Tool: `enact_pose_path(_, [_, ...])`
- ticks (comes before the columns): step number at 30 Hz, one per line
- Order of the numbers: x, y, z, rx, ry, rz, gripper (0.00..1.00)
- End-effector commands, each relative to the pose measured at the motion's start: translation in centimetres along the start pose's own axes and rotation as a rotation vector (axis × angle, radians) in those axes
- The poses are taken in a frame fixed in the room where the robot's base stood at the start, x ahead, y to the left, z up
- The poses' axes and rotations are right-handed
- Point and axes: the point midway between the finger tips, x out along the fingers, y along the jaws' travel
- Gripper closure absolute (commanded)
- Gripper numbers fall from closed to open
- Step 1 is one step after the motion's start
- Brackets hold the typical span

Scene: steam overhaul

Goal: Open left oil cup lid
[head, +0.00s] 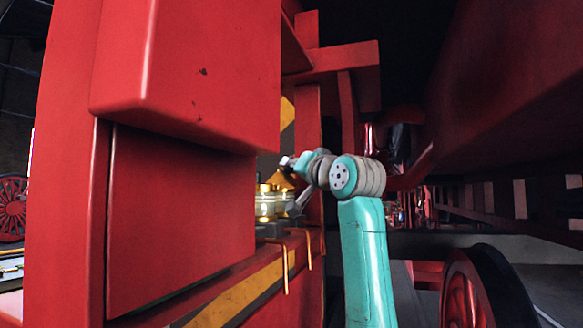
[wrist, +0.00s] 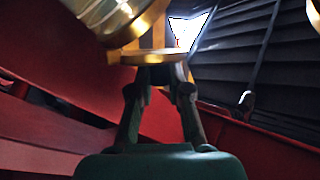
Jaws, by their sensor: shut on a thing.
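The oil cup (head: 266,204), with brass bands and a pale, glassy body, stands on the dark ledge beside the red frame in the head view. Its glassy, brass-edged body also shows at the top left of the wrist view (wrist: 108,14). A flat brass lid (wrist: 135,58) lies across the fingertips there. My gripper (wrist: 163,76) is shut on the lid, with one finger on each side below it. In the head view my gripper (head: 292,208) is small, at the cup's right side. The lid's hinge and exact angle are not clear.
A large red panel (head: 185,215) fills the left and hides part of the cup's surroundings. A brass cone-shaped piece (head: 283,179) is close above the cup. Orange hooked rods (head: 286,265) hang below. A red wheel (head: 470,290) is at lower right. Dark open space lies behind my arm.

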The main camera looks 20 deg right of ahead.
Motion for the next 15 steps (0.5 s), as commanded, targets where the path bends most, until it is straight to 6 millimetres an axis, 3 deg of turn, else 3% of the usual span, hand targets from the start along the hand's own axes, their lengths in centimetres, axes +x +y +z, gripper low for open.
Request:
enact_pose_path(2, [0.0, 0.03, -0.03, -0.001, 0.0, 0.001, 1.0])
enact_pose_path(3, [0.0, 0.04, -0.02, -0.001, 0.0, 0.001, 0.76])
enact_pose_path(6, [0.0, 0.03, -0.02, -0.001, 0.0, 0.001, 0.57])
enact_pose_path(15, [-0.1, 0.02, -0.01, -0.001, 0.0, 0.001, 0.57])
